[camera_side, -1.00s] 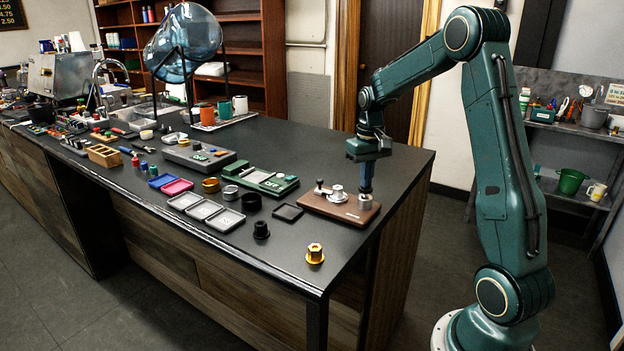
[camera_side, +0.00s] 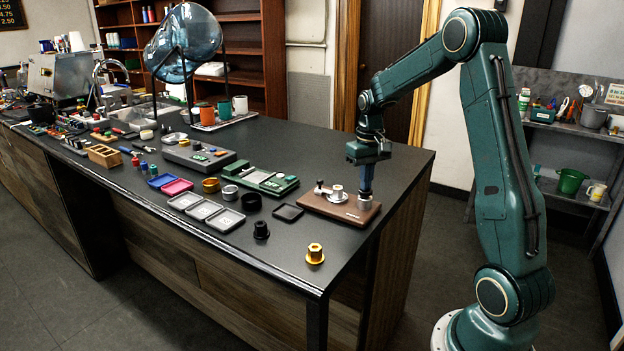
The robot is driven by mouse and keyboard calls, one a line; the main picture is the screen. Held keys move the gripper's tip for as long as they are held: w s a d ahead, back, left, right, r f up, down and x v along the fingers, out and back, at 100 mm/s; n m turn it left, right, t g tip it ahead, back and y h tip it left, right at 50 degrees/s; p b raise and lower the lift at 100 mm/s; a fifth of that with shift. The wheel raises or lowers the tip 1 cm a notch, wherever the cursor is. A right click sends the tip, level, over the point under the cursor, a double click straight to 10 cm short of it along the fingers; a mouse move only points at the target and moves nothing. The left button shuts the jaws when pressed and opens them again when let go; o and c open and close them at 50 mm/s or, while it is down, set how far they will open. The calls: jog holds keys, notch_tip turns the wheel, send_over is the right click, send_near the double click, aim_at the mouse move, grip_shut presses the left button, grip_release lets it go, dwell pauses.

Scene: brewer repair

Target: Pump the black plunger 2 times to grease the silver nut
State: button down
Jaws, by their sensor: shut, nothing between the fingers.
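A brown board (camera_side: 318,206) lies near the right end of the dark counter. A silver nut-like part (camera_side: 337,191) sits on a light round plate on the board. A small lever-like part with a dark knob (camera_side: 319,186) stands to its left. My gripper (camera_side: 366,189) points straight down, shut, over a silver cylinder (camera_side: 365,202) at the board's right end. Its tips are at or just above the cylinder's top; I cannot tell whether they touch. No black plunger shows clearly; it may be hidden beneath the fingertips.
A flat black tray (camera_side: 288,212), grey trays (camera_side: 205,209) and a green device (camera_side: 262,180) lie left of the board. The counter behind the board is clear.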

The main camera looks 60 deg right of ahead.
jog(key=shift+r, duration=2.7)
jog(key=shift+r, duration=0.1)
jog(key=shift+r, duration=2.95)
jog(key=shift+f, duration=1.05)
jog(key=shift+f, duration=0.1)
jog(key=shift+f, duration=3.15)
